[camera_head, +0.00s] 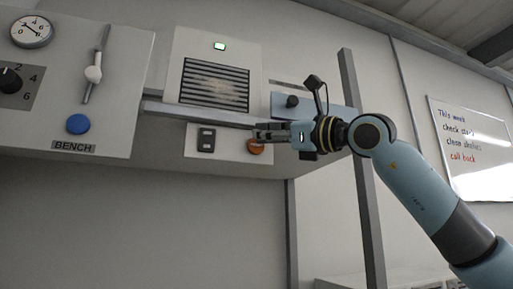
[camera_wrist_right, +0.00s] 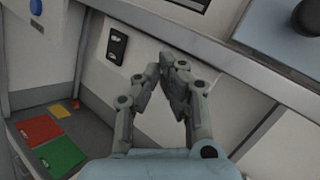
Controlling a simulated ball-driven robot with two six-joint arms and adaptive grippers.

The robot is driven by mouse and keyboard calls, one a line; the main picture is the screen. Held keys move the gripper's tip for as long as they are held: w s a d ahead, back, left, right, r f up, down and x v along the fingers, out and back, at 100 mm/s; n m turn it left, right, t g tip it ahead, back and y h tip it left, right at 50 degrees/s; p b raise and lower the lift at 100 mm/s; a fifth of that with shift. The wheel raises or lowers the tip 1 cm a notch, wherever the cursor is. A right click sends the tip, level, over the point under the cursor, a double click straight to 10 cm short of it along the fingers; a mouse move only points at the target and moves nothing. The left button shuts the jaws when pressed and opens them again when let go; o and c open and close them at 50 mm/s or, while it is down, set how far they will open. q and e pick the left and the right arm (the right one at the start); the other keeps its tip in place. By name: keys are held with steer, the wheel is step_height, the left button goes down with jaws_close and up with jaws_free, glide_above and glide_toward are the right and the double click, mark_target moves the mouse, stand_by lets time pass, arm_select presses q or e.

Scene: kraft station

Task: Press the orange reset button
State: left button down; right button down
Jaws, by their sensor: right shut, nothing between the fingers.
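The orange button (camera_head: 256,147) is on the white panel below the metal rail in the head view, partly covered by my right gripper. My right gripper (camera_head: 258,134) reaches in from the right, its fingers just above and in front of the button in the picture. In the right wrist view the fingers (camera_wrist_right: 171,62) are shut with nothing between them. The orange button does not show there, so I cannot tell whether the fingertips touch it. My left gripper is not in view.
A black rocker switch (camera_head: 206,140) sits left of the button; it also shows in the wrist view (camera_wrist_right: 116,45). A metal rail (camera_head: 200,114) runs just above. A blue button (camera_head: 78,124) is on the left panel. A grey post (camera_head: 362,180) stands behind my right arm.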

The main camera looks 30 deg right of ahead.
steer(key=s+b, duration=0.1)
steer(key=s, duration=0.1)
steer(key=s+a+b, duration=0.1)
steer(key=s+b, duration=0.1)
steer(key=shift+s, duration=0.3)
stand_by(0.6)
